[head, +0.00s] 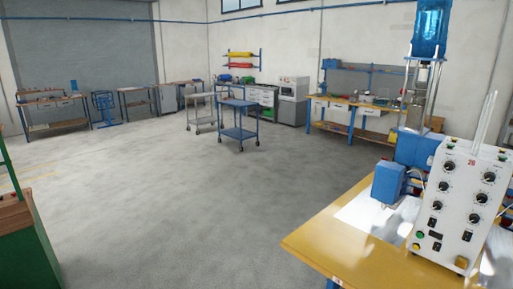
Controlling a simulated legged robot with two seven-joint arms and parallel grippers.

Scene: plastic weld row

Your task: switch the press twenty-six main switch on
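The press stands at the right on a yellow-topped table. Its white control box (460,205) faces me, with several black knobs, small black switches and a red number that looks like 26 but is too small to be sure. A green button (420,234) is at its lower left and a yellow one (461,262) at its lower right. I cannot tell which control is the main switch or its position. The blue press head (388,183) and blue cylinder (431,30) are beside and behind the box. Neither of my grippers is in view.
The yellow table (325,241) has its near corner toward me. The grey floor (180,190) is open in the middle. Two carts, a grey one (202,112) and a blue one (238,122), stand farther back. A green cabinet (28,240) is at the left edge. Workbenches line the walls.

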